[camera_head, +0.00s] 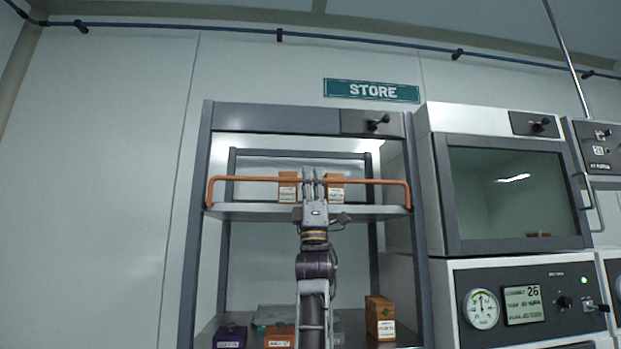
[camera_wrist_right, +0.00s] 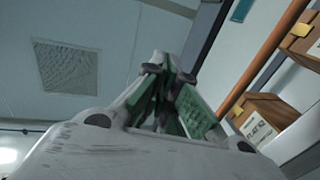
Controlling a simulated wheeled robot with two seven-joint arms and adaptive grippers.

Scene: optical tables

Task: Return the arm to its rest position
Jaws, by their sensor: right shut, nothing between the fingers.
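My right arm rises from the bottom middle of the head view. Its gripper (camera_head: 313,174) points up in front of the shelf unit, overlapping the orange rail (camera_head: 240,179) in the picture. The right wrist view shows the gripper's fingers (camera_wrist_right: 172,95) with green pads, closed together with nothing between them. The orange rail (camera_wrist_right: 262,60) and the upper shelf's boxes stand to the right of the fingers there. Whether the gripper touches the rail cannot be told. My left gripper is not in view.
The upper shelf (camera_head: 250,210) holds cardboard boxes (camera_head: 335,190). The lower shelf holds a purple box (camera_head: 230,337), an orange box (camera_head: 279,336) and a tall brown box (camera_head: 379,317). A glass-fronted cabinet (camera_head: 515,190) stands to the right. The wall at left is clear.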

